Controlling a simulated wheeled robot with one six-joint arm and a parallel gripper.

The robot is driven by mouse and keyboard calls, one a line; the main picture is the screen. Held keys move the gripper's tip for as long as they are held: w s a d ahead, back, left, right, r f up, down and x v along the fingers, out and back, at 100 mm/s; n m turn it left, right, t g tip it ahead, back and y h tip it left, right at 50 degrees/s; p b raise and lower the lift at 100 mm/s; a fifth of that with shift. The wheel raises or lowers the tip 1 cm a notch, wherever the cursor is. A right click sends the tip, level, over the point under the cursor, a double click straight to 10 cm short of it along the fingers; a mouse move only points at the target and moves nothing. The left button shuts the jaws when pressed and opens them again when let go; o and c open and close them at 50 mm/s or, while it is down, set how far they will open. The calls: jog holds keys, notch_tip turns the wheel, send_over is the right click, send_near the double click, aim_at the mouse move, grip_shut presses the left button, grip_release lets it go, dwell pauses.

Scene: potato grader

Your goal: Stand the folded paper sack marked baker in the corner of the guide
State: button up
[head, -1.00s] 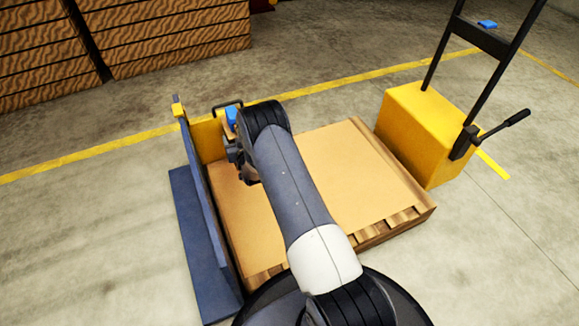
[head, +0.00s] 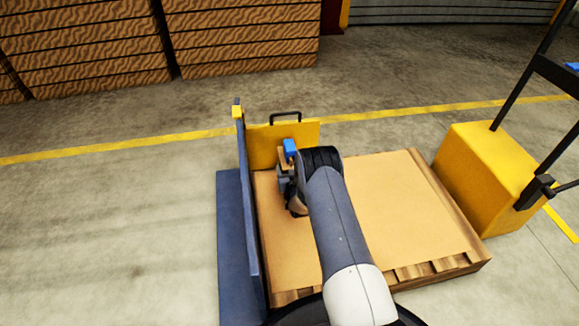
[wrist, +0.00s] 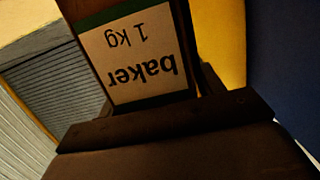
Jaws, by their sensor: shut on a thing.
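The folded paper sack (wrist: 132,55) shows in the wrist view with a white label reading "baker 1 kg", upside down, and a green band beside it. My gripper (wrist: 165,115) is shut on the sack. In the head view my gripper (head: 288,185) is over the left back part of the pallet, close to the guide's corner, and my arm hides most of the sack. The guide has a blue side wall (head: 249,215) on the left and a yellow back wall (head: 262,147). In the wrist view the yellow wall (wrist: 220,40) and blue wall (wrist: 285,60) lie right of the sack. Contact cannot be told.
The pallet with a tan sheet (head: 395,200) is bare to the right of my arm. A yellow pallet truck body (head: 485,175) with a black handle stands at the right. Stacked wooden crates (head: 240,40) stand at the back, behind a yellow floor line (head: 400,111).

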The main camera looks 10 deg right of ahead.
jog(key=shift+w+r, duration=0.1)
jog(key=shift+r, duration=0.15)
jog(key=o, duration=1.8)
jog(key=shift+f, duration=0.2)
jog(key=shift+c, duration=0.2)
jog(key=p, duration=0.5)
send_near(289, 162)
jog(key=f, duration=0.5)
jog(key=shift+d, duration=0.25)
jog(key=shift+w+r+b, duration=0.2)
jog(key=shift+w+b, duration=0.4)
jog(key=shift+w, duration=1.4)
jog(key=shift+w+r+b, duration=0.2)
jog(key=shift+w+b, duration=0.4)
jog(key=shift+w, duration=1.35)
jog(key=shift+w+r+b, duration=0.15)
jog(key=shift+w+b, duration=0.45)
jog(key=shift+w, duration=1.4)
